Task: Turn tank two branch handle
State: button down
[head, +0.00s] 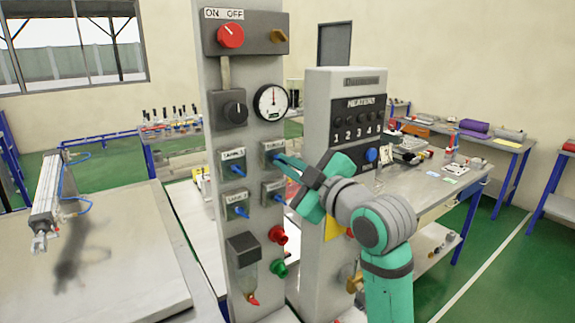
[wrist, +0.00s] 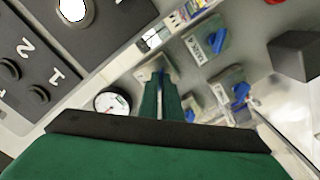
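Four small valves with blue handles sit in two rows on the grey panel (head: 218,110). The upper left valve (head: 236,169), lower left valve (head: 240,211) and lower right valve (head: 276,196) have free handles. The fingers hide most of this handle.
Red (head: 278,235) and green (head: 278,269) fittings stick out below.

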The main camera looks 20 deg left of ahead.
jog(key=c, duration=2)
grip_release()
jog(key=shift+s+r, duration=0.1)
jog(key=shift+r, duration=0.05)
jog(key=v, duration=1)
jog(key=shift+s+d, duration=0.25)
jog(key=shift+d, duration=0.05)
